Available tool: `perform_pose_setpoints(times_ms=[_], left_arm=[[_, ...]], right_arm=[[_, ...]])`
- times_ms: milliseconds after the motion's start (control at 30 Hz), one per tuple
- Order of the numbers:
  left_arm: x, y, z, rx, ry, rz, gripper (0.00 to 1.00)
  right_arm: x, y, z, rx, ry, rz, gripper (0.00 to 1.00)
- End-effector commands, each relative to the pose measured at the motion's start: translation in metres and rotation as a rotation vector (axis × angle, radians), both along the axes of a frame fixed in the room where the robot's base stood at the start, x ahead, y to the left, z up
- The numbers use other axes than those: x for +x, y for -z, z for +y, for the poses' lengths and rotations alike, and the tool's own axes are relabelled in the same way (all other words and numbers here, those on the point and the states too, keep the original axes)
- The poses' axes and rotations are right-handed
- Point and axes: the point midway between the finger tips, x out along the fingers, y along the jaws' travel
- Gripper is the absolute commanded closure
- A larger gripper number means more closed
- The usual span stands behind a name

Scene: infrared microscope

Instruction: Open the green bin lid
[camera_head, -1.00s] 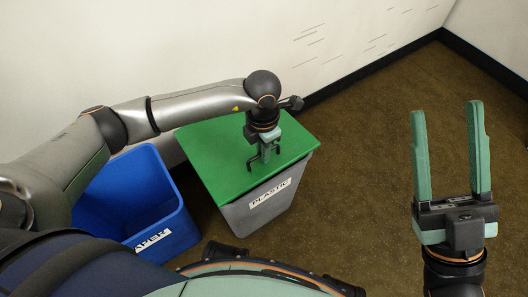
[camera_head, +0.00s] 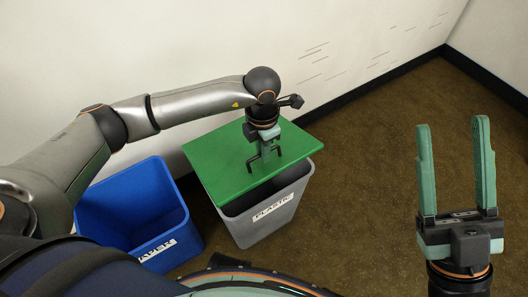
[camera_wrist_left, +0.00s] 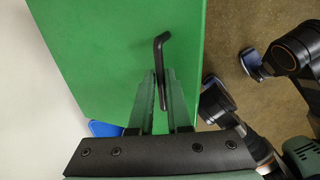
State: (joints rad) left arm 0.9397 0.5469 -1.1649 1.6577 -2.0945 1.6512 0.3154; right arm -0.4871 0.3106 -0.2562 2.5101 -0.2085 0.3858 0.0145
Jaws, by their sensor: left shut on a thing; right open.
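The green lid (camera_head: 222,160) sits on a grey bin labelled PLASTIC (camera_head: 262,217). The lid is off to the back-left of the bin's rim, and a dark gap shows along the bin's front edge. A dark handle (camera_head: 252,164) stands on the lid. My left gripper (camera_head: 265,155) points down at the lid and is shut on the handle. In the left wrist view the handle (camera_wrist_left: 158,52) runs between the fingers over the green lid (camera_wrist_left: 95,45). My right gripper (camera_head: 457,165) is open and empty, over the floor at the right.
An open blue bin (camera_head: 135,212) with a partly hidden label stands left of the grey bin. A white wall (camera_head: 190,50) with a black skirting runs behind the lid. The brown floor (camera_head: 365,150) to the right is clear.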

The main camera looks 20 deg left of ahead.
Motion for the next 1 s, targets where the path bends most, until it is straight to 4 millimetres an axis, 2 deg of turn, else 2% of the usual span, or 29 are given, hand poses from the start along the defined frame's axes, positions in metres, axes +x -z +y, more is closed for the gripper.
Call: perform_pose_setpoints(times_ms=[533,767,1000], left_arm=[[0.014,-0.034,0.018,0.003,-0.005,-0.004,0.9],[0.017,-0.038,0.022,0.004,-0.005,-0.003,0.9],[0.023,-0.051,0.031,0.005,-0.007,-0.003,0.9]], right_arm=[[0.0,-0.02,0.0,0.001,-0.001,0.0,0.42],[0.0,-0.022,0.0,0.001,-0.001,0.0,0.42],[0.0,-0.028,0.0,0.001,-0.001,0.0,0.42]])
